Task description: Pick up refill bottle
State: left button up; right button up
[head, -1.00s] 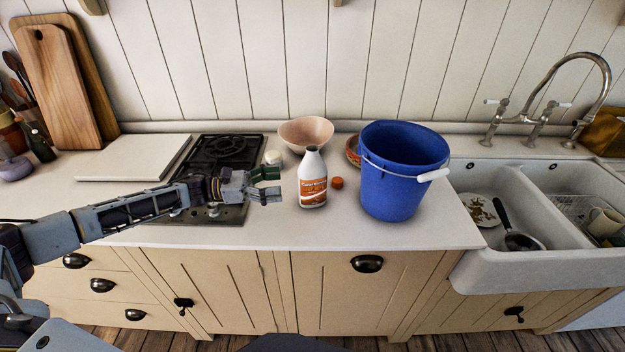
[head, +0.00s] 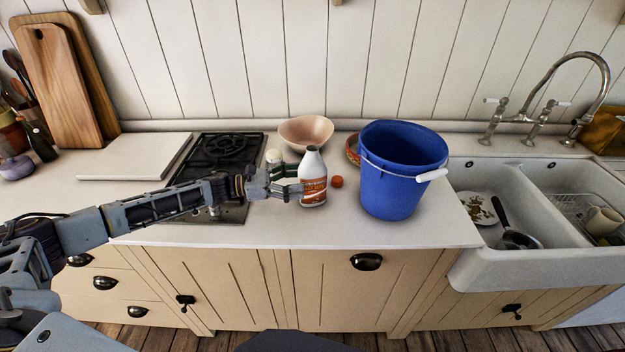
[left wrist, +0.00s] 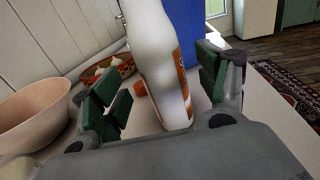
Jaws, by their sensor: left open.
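The refill bottle (head: 314,180) is white with an orange label and stands upright on the counter, left of the blue bucket. My left gripper (head: 300,182) is open at the bottle's left side, with its fingers reaching to it. In the left wrist view the bottle (left wrist: 160,65) stands between the two green-padded fingers of the gripper (left wrist: 160,90). A gap shows on both sides there, so the pads look apart from it. The bottle's foot is partly hidden by the gripper body in that view. My right gripper is not in view.
The blue bucket (head: 391,182) with a white-gripped handle stands to the right. An orange cap (head: 337,182) lies just right of the bottle. A pink bowl (head: 306,131), a small white jar (head: 273,157) and a patterned bowl (head: 352,150) are behind. The gas hob (head: 222,152) is to the left.

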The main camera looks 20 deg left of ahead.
aim_at(313, 178)
pick_arm(q)
jog(key=shift+p+x, duration=0.55)
jog(key=shift+x, duration=1.5)
jog(key=shift+w+d+p, duration=0.2)
jog(key=shift+d+p, duration=0.1)
jog(key=shift+d, duration=0.2)
jog(key=c, duration=1.3)
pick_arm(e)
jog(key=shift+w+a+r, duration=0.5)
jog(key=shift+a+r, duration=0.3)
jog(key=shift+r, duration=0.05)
pick_arm(q)
jog(key=shift+r, duration=0.1)
jog(key=shift+c, duration=0.2)
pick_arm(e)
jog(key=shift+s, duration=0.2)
